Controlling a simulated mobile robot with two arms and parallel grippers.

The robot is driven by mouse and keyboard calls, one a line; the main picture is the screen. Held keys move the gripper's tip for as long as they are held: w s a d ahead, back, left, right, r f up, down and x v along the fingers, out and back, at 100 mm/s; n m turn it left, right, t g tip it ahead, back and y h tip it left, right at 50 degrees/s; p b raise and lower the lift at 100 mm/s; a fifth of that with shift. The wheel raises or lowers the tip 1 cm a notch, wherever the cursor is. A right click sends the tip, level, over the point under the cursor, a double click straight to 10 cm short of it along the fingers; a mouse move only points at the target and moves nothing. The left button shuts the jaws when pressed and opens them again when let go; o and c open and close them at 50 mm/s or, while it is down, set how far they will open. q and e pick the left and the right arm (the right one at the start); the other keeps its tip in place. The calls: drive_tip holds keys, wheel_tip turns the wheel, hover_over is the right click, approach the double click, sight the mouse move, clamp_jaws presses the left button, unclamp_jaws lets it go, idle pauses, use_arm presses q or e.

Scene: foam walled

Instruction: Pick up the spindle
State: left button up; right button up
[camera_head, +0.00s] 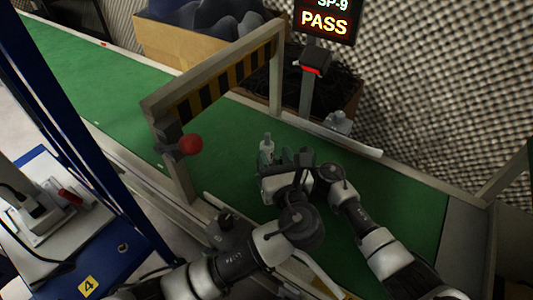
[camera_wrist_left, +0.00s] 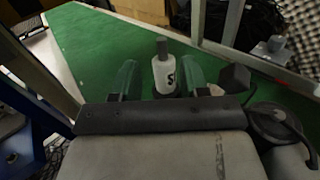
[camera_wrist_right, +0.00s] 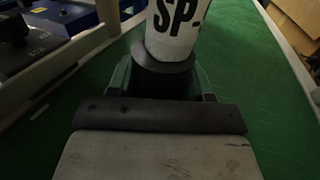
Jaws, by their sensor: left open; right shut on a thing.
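The spindle (camera_head: 267,151) is a white cylinder with a dark collar and a grey tip, upright over the green belt in the head view. Black lettering starting "SP-" shows on it in the right wrist view (camera_wrist_right: 172,32). My right gripper (camera_wrist_right: 163,80) is shut on the spindle's dark lower part. My left gripper (camera_wrist_left: 160,85) is open, with the spindle (camera_wrist_left: 163,75) showing between its green fingers in the left wrist view. Both grippers crowd together in the head view and hide the spindle's lower end. I cannot tell whether it touches the belt.
A striped gate frame (camera_head: 225,75) with a red knob (camera_head: 191,145) spans the green belt (camera_head: 400,200). A display (camera_head: 325,18) reads "SP-9 PASS". Cardboard boxes (camera_head: 190,45) stand behind the belt. A blue-framed station (camera_head: 60,225) is at left.

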sight(269, 136)
use_arm(q)
drive_tip(key=x, duration=0.8)
drive_tip(key=shift+w+r, duration=0.25)
drive_tip(key=shift+w, duration=0.15)
clamp_jaws()
drive_tip(key=shift+d, duration=0.1)
